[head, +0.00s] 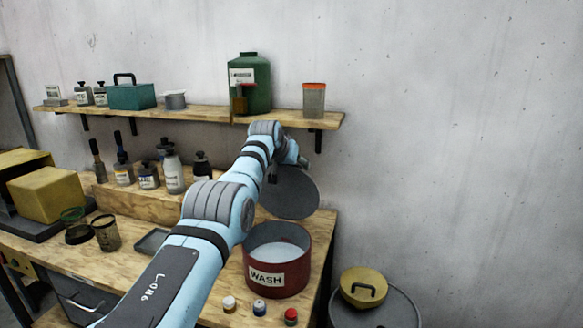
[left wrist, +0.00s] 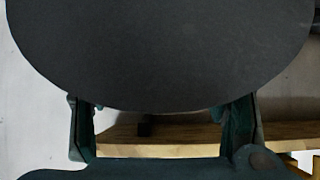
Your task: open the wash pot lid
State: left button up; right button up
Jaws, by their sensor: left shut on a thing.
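The wash pot (head: 262,279) is a dark red round tub with a WASH label, near the right end of the bench. Its mouth is uncovered and shows a pale content. The lid (head: 294,196) is a dark grey disc, tilted up steeply above the back of the pot. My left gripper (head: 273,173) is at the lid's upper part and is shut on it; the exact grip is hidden. In the left wrist view the lid (left wrist: 160,50) fills the top, with my fingers (left wrist: 160,108) at either side of its lower edge. My right gripper is out of view.
A wall shelf (head: 200,115) above carries a green jug (head: 258,85), a teal box (head: 131,96) and an orange-topped container (head: 314,100). Several small bottles (head: 259,307) stand before the pot. A drum with a yellow lidded pan (head: 362,290) stands right of the bench.

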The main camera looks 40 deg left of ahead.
pick_arm(q)
jog(key=shift+d+f, duration=0.1)
jog(key=shift+f, duration=0.25)
jog(key=o, duration=1.7)
jog(key=shift+w+a+f, duration=0.1)
jog(key=shift+w+a, duration=0.05)
jog(key=shift+a, duration=0.05)
